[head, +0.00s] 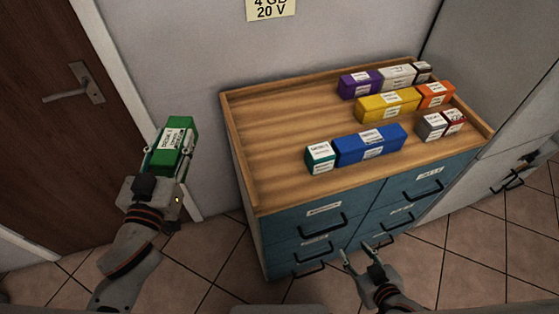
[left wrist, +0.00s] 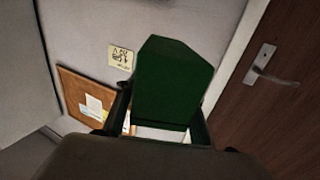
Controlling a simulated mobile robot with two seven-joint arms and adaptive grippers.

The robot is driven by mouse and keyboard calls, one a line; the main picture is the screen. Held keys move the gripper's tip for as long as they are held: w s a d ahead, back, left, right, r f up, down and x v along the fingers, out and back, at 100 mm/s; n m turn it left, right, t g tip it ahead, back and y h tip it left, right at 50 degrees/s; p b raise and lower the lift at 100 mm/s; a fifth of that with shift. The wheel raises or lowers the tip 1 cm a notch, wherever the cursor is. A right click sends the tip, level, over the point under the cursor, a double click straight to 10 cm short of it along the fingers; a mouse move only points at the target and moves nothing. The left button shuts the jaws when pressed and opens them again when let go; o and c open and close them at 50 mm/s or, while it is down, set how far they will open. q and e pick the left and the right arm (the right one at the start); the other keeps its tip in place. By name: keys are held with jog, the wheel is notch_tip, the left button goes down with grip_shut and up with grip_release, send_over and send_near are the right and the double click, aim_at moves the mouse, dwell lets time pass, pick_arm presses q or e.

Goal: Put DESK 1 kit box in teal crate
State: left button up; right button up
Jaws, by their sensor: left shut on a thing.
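My left gripper (head: 168,158) is shut on a green box (head: 180,130) with a white label, too small to read for certain. It holds the box in the air left of the cabinet, in front of the wall and door. In the left wrist view the dark green box (left wrist: 172,82) stands up between the fingers. My right gripper (head: 358,254) is open and empty, low in front of the cabinet drawers. No teal crate shows in either view.
A wooden-topped cabinet (head: 270,135) with a raised rim and blue-teal drawers stands at centre. Several labelled boxes, including a blue box (head: 370,145) and small teal box (head: 320,158), sit on its right part. Its left part is bare. A brown door (head: 60,140) is at left.

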pick_arm(q)
jog(key=w+d+r+m+g+h, duration=0.1)
jog(key=d+r+m+g+h, duration=0.25)
jog(key=d+r+h, duration=0.45)
jog(key=w+d+r+m+g+h, duration=0.15)
jog(key=d+r+m+h, duration=0.3)
jog(key=d, duration=0.75)
jog(key=shift+w+d+f+m+g+h, duration=0.1)
jog(key=shift+d+f+m+g+h, duration=0.45)
jog(key=shift+f+m+g, duration=0.5)
jog(key=shift+w+d+f+m+g+h, duration=0.15)
jog(key=shift+d+f+m+g+h, duration=0.3)
jog(key=shift+m+g+h, duration=0.65)
jog(key=shift+w+d+f+m+g+h, duration=0.15)
jog(key=shift+d+f+m+g, duration=0.5)
jog(key=shift+g, duration=0.9)
jog(key=shift+a+f, duration=0.15)
jog(key=shift+f, duration=0.05)
